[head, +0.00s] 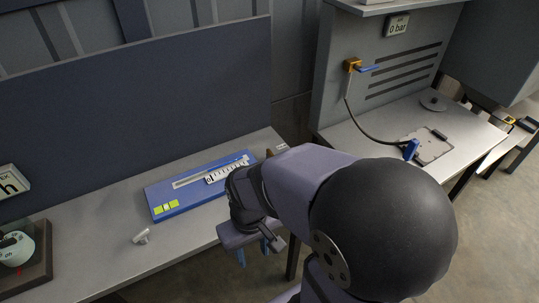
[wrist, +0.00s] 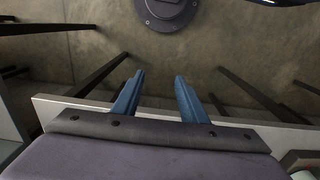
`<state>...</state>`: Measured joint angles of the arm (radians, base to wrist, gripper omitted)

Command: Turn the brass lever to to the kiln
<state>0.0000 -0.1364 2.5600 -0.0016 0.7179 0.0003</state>
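A brass-coloured valve body (head: 352,64) with a blue lever handle (head: 369,69) is on the grey back panel, at the upper right of the head view. The handle sticks out to the right. A dark hose (head: 361,125) runs down from it to a blue fitting (head: 411,148) beside a grey plate. My gripper (head: 254,257) is at the front edge of the left bench, well apart from the valve. In the wrist view its two blue fingers (wrist: 158,77) are spread with nothing between them. The valve is not in the wrist view. I cannot tell which thing is the kiln.
A gauge (head: 397,25) reading "0 bar" is above the valve. A blue board (head: 198,186) with a scale lies on the left bench (head: 95,218). A small white piece (head: 141,237) is near its front. A large grey box (head: 500,50) is at far right. Bare floor shows between the benches.

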